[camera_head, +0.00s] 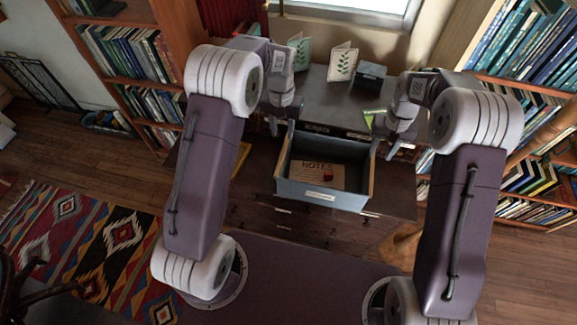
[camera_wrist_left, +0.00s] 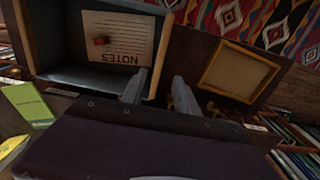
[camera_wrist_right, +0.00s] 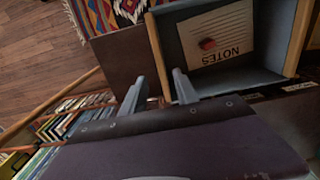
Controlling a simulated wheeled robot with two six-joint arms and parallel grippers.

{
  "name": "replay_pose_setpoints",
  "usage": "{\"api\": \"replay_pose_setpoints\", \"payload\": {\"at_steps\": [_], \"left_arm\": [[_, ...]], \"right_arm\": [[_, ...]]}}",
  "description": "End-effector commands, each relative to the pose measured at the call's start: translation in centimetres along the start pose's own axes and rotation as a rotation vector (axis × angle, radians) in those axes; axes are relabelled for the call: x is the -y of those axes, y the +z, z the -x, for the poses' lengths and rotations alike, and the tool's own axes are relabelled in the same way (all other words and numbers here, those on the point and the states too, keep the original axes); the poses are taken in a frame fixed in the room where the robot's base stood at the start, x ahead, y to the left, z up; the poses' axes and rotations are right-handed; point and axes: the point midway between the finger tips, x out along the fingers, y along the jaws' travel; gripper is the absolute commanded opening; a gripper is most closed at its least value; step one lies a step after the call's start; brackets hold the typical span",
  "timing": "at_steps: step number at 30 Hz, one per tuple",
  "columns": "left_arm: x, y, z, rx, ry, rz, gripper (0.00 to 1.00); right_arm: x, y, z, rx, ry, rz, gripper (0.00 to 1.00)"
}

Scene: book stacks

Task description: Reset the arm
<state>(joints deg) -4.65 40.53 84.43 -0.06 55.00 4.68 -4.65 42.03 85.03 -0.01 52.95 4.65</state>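My left gripper (camera_head: 282,128) is above the desk, beside the left side of an open drawer. My right gripper (camera_head: 384,152) is beside the right side of the drawer. The pulled-out drawer (camera_head: 318,193) lies between the grippers, with a notes sheet (camera_head: 310,176) and a small red object (camera_head: 328,177) inside.
The dark desk (camera_head: 318,100) carries two standing cards (camera_head: 342,64) and a small dark box (camera_head: 370,76). A framed tan panel (camera_wrist_left: 238,73) lies left of the drawer. Bookshelves flank the desk. A patterned rug (camera_head: 85,245) covers the floor at left.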

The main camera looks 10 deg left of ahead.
Motion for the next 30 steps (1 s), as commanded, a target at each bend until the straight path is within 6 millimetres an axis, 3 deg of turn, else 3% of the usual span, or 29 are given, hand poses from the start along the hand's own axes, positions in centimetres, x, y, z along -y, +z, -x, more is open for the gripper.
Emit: {"api": "replay_pose_setpoints", "payload": {"at_steps": [15,17,20,24,27,30], "left_arm": [[0.1,0.0,0.0,0.000,0.000,0.001,0.36],[0.1,-0.3,0.7,-0.015,0.001,0.004,0.36],[0.5,-0.6,3.7,-0.071,0.005,0.012,0.36],[1.5,4.4,6.5,-0.081,0.009,0.032,0.36],[2.0,9.0,6.6,-0.089,0.014,0.040,0.36],[2.4,14.0,5.5,-0.090,0.018,0.044,0.36]], "right_arm": [[-0.1,0.0,0.1,0.000,0.000,-0.001,0.36],[-0.1,-0.3,0.8,-0.015,-0.001,-0.004,0.36],[-0.5,-0.7,3.9,-0.074,-0.006,-0.012,0.36],[-1.5,4.1,7.2,-0.093,-0.010,-0.033,0.36],[-2.0,8.7,7.6,-0.101,-0.015,-0.041,0.36],[-2.4,13.8,6.7,-0.102,-0.018,-0.045,0.36]]}}
